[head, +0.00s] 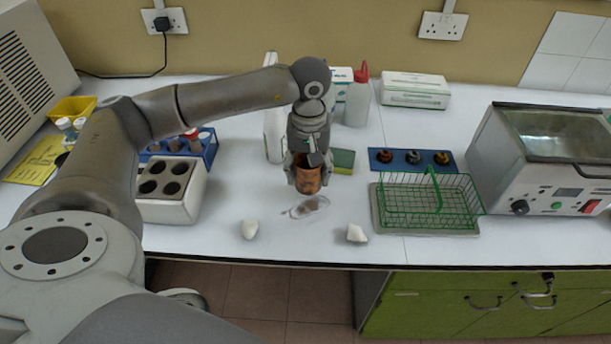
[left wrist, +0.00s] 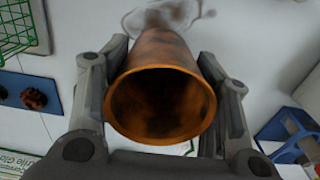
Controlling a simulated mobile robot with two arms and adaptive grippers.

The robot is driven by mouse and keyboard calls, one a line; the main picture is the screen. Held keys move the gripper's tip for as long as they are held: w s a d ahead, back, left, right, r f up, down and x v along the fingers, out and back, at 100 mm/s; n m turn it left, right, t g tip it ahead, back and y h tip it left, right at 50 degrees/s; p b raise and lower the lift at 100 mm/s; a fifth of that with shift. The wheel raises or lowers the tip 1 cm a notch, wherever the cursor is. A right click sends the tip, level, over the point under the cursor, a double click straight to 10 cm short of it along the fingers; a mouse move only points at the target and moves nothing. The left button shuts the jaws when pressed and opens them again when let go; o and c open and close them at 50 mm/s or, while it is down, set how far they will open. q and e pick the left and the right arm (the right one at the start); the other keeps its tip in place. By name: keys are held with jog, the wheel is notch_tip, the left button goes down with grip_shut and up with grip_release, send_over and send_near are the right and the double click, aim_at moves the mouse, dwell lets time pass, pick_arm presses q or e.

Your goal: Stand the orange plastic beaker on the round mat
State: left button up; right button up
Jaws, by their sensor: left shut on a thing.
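The orange plastic beaker (head: 308,181) is held in my left gripper (head: 309,174), which points down over the middle of the table. In the left wrist view the beaker (left wrist: 158,58) sits between the two fingers of the gripper (left wrist: 165,85), its open mouth facing the camera, so it looks upright. I cannot tell how far its base is above the table. A flat roundish piece with brownish blotches (head: 311,206) lies just in front of the beaker; it also shows beyond the beaker in the left wrist view (left wrist: 178,12). I cannot tell whether it is the round mat. My right gripper is out of view.
Two white lumps (head: 249,229) (head: 357,234) lie near the front edge. A green wire basket (head: 430,196) and a blue strip with knobs (head: 411,160) are to the right. A white block with holes (head: 172,209) stands left. A sponge (head: 344,160) and bottle (head: 358,100) are behind.

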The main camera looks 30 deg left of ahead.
aim_at(305, 181)
pick_arm(q)
jog(key=f, duration=0.1)
jog(key=a+f, duration=0.1)
jog(key=f, duration=0.1)
jog(key=shift+f+p, duration=0.15)
jog(key=shift+p, duration=0.2)
jog(key=shift+d+f, duration=0.1)
jog(key=shift+f, duration=0.4)
jog(key=o, duration=0.5)
jog(key=shift+f, duration=0.1)
jog(key=o, duration=0.4)
jog(key=shift+o, duration=0.2)
